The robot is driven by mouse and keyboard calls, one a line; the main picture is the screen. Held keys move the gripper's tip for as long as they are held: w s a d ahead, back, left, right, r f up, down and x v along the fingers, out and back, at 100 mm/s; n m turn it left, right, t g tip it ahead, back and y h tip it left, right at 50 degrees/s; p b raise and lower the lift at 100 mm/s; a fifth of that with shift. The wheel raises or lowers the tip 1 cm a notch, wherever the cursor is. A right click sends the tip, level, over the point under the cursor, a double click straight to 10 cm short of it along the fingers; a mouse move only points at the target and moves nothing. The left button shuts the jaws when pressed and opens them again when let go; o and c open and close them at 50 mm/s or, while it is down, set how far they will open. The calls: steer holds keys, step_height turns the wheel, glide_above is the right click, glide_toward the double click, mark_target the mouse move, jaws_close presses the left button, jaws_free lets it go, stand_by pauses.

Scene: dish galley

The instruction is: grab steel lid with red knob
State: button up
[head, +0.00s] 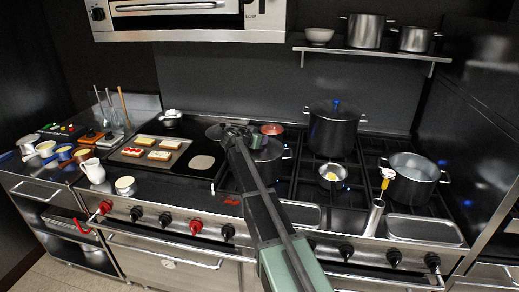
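My arm reaches over the middle of the stove, and my gripper (234,130) is at its far end, small and dark. Its fingers cannot be made out. Just right of it is a small reddish round thing (271,129); I cannot tell if it is a knob or a small pan. Below that, a dark lidded pan (268,152) with side handles is partly hidden by my arm. A dark round piece (214,132) shows just left of the gripper. No steel lid with a red knob can be clearly picked out. The tall pot (333,132) has a blue knob on its lid.
An open pot (412,178) and a small pan (332,175) stand on the right burners. A griddle (128,157) with toast-like slices lies left. Cups and a white jug (94,171) stand at the left edge. A shelf (370,53) with pots hangs above.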

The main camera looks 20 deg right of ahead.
steer(key=c, duration=0.4)
step_height(320, 180, up, 18)
steer(key=p, duration=1.8)
